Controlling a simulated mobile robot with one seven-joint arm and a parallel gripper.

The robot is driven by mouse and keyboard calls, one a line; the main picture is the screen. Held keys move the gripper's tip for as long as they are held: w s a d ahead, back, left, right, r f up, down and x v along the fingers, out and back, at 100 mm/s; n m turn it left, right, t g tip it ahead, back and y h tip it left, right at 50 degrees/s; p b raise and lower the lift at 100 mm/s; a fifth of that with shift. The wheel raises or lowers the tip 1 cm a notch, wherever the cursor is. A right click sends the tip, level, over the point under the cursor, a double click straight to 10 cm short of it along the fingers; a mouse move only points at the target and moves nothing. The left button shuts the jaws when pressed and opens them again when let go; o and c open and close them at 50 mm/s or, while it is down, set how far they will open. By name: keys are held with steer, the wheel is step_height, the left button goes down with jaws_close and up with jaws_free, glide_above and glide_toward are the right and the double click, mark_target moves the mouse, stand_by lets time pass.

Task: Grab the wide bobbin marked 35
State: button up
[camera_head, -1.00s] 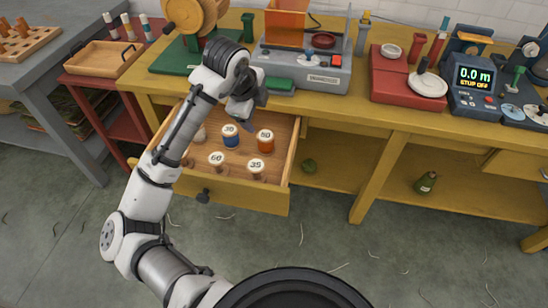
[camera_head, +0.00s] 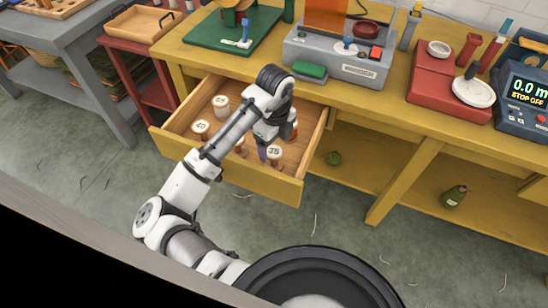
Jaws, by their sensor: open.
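The bobbin marked 35 (camera_head: 275,153) stands in the open yellow drawer, near its front right part, with its pale labelled top up. My gripper (camera_head: 263,154) points down into the drawer just left of this bobbin. It is open, and its fingers are small and partly hidden, so I cannot tell whether they touch the bobbin. Other pale-topped bobbins stand at the drawer's left (camera_head: 201,129) and back left (camera_head: 221,105). An orange bobbin (camera_head: 294,130) shows partly behind my gripper, and another is mostly hidden by my arm.
The drawer's front panel (camera_head: 270,185) and side walls surround the bobbins closely. The yellow bench top above holds a grey machine (camera_head: 340,66), a green board (camera_head: 215,40) and a red scale (camera_head: 430,92). The floor before the drawer is open.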

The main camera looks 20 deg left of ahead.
steer(key=shift+s+a+f+p, duration=0.1)
steer(key=shift+f+p, duration=0.1)
steer(key=shift+f, duration=1.15)
steer(key=shift+s+f+p, duration=0.1)
steer(key=shift+f+p, duration=0.1)
steer(key=shift+f, duration=1.1)
steer(key=c, duration=1.1)
steer(key=shift+r, duration=0.1)
